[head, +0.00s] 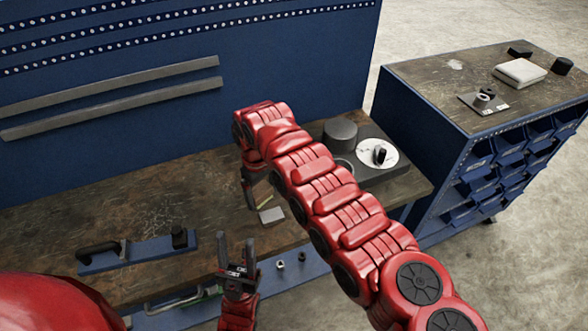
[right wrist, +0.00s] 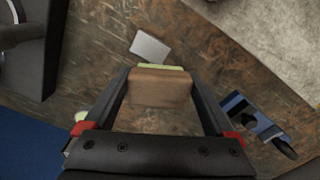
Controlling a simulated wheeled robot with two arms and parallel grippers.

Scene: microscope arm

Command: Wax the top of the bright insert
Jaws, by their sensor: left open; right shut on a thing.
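My right gripper (head: 251,196) reaches down over the wooden bench at the end of the large red arm. In the right wrist view its fingers are shut on a brown block (right wrist: 160,88) with a yellow-green strip (right wrist: 162,67) along its far edge. A bright silver-grey rectangular insert (head: 271,214) lies on the bench beside this gripper. In the right wrist view the insert (right wrist: 150,47) lies just beyond the block, apart from it in the picture; the height between them is unclear. My left gripper (head: 236,246) is open and empty near the bench's front edge.
A blue bar with black handles (head: 137,254) lies on the bench at left. A dark device with a white dial (head: 378,154) stands at the bench's right end. Small metal parts (head: 281,264) sit at the front. A blue bin cabinet (head: 500,185) stands right.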

